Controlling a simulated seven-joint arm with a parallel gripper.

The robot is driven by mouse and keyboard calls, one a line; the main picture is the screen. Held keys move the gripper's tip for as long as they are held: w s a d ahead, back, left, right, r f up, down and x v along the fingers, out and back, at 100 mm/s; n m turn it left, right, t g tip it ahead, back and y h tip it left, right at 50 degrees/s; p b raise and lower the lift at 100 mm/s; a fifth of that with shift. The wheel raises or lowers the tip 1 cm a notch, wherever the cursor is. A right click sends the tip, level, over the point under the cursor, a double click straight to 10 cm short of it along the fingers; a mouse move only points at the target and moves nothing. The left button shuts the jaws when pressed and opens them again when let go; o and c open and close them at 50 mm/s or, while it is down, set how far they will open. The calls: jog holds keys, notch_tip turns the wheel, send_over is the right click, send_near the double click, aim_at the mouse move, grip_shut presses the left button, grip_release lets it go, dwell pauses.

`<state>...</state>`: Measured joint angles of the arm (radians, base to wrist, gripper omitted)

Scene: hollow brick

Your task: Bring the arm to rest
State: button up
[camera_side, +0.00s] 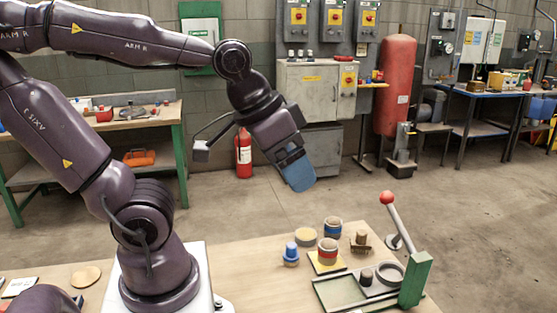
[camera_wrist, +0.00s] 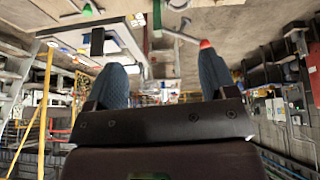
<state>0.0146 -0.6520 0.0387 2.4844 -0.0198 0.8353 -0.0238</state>
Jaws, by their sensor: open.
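My gripper (camera_side: 298,173) hangs in the air above and behind the far edge of the wooden table, tilted downward, with blue fingers. In the side view the fingers overlap, so the gap between them is hidden there. In the wrist view my gripper (camera_wrist: 162,75) shows its two blue fingers wide apart with nothing between them. It touches nothing. My arm is raised and bent, with its base on a white plate on the table.
The wooden table (camera_side: 258,285) carries a green lever press (camera_side: 416,280) with a red knob (camera_side: 386,197), a blue-topped piece (camera_side: 291,254), a striped cylinder (camera_side: 328,251) and other small parts. Open floor lies behind it. A workbench (camera_side: 140,120) stands back left.

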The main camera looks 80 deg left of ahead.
jog(key=shift+s+d+r+m, duration=0.15)
jog(key=shift+s+r, duration=0.1)
jog(key=shift+s, duration=0.25)
jog(key=shift+s+a+r+m, duration=0.1)
jog(key=shift+s+r+m, duration=0.1)
jog(key=shift+s, duration=0.25)
dwell(0.6)
